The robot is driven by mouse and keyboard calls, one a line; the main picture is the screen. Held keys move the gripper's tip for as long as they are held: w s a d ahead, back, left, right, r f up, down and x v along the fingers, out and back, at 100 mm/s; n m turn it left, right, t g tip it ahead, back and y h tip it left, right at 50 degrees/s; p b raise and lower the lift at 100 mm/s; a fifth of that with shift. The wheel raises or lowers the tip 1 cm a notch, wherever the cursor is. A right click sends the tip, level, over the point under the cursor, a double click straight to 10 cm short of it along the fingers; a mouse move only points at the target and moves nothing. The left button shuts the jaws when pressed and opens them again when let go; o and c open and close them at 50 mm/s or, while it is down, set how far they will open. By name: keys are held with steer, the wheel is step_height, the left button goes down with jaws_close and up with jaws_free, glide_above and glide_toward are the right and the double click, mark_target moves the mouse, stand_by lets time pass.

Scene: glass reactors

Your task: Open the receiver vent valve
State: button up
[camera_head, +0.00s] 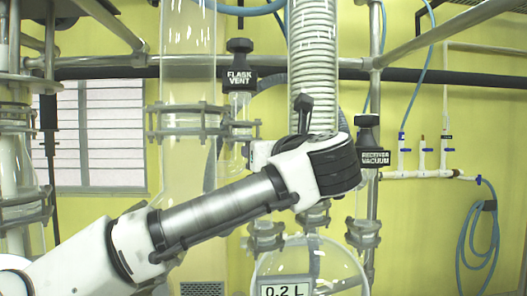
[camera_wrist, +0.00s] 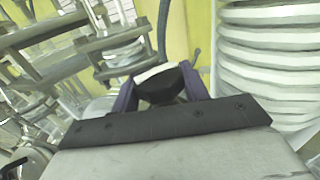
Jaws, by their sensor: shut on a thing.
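In the wrist view, a black valve knob (camera_wrist: 163,86) with a pale top edge sits between the purple fingers of my gripper (camera_wrist: 158,92). The fingers are shut on it from both sides. No label on this knob can be read, so I cannot tell from its lettering that it is the receiver vent. In the head view, my arm's wrist covers the fingers and the held knob. The round glass receiver (camera_head: 308,265) is below the wrist, with a "0.2 L" tag (camera_head: 286,291).
The "FLASK VENT" valve (camera_head: 239,77) stands up and left of my wrist. The "RECEIVER VACUUM" valve (camera_head: 372,156) is close on its right. The white-coiled glass column (camera_head: 313,65) rises just behind it. Metal rods, clamps and a blue hose (camera_head: 477,240) surround the glassware.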

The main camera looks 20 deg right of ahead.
steer(key=shift+n+y, duration=0.3)
steer(key=shift+y, duration=0.2)
steer(key=o, duration=0.7)
